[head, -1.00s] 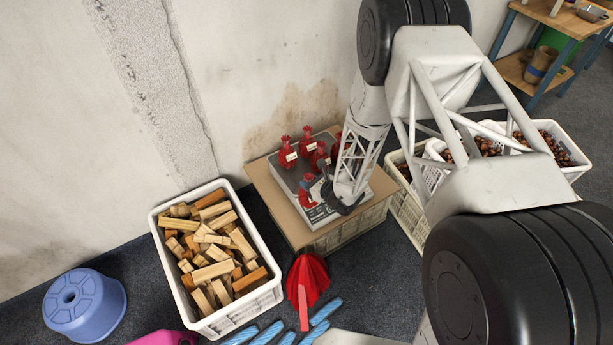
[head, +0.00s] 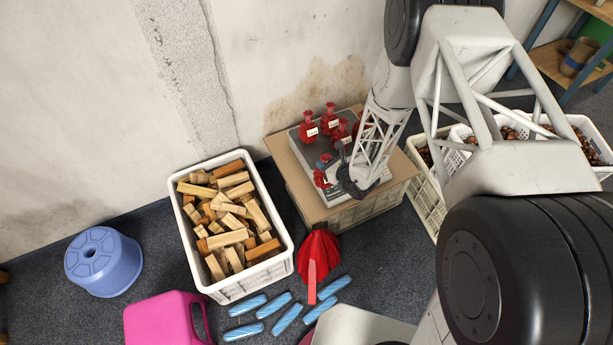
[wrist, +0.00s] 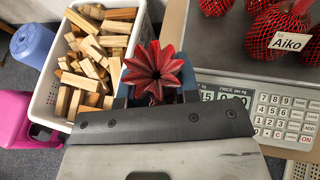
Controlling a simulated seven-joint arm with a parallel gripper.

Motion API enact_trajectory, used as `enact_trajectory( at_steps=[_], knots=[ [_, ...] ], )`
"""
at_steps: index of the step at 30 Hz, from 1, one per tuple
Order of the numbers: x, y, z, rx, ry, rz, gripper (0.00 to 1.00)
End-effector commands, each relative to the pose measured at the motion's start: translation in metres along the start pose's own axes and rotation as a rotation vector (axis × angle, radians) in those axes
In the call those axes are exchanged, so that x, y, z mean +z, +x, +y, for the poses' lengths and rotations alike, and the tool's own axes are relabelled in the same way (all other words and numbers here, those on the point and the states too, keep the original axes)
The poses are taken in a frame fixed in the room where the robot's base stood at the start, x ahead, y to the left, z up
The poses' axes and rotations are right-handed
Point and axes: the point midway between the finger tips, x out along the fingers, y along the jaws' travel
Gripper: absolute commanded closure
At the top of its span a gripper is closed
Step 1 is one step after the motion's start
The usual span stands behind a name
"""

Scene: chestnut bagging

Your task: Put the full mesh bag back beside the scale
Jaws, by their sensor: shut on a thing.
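My gripper (head: 333,168) is shut on a red mesh bag (head: 321,180) at the left side of the grey scale (head: 309,147). In the wrist view the bag's gathered, star-shaped top (wrist: 152,70) sticks up between the fingers (wrist: 154,94); its body is hidden below. Whether the bag touches a surface cannot be told. Other red mesh bags (head: 308,127) with white labels stand on the scale plate; one label in the wrist view reads "Aiko". The scale's keypad (wrist: 283,118) lies to the right of my gripper.
The scale stands on a cardboard-topped crate (head: 283,160). A white crate of wood blocks (head: 283,262) is to its left, and crates of chestnuts (head: 428,190) to its right. A red pleated object (head: 318,250), blue rolls (head: 288,318), a pink container (head: 160,318) and a blue stool (head: 103,262) are on the floor.

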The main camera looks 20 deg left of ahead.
Motion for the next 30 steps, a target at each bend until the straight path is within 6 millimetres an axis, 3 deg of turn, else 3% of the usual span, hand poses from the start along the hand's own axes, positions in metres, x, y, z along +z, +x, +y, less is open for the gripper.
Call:
enact_trajectory(
  at_steps=[15, 21, 30],
  knots=[
    [-0.076, 0.025, 0.082, 0.005, 0.002, 0.000, 1.00],
    [-0.087, 0.027, 0.094, 0.002, -0.002, -0.001, 1.00],
    [-0.088, 0.027, 0.094, 0.001, -0.002, -0.001, 1.00]
  ],
)
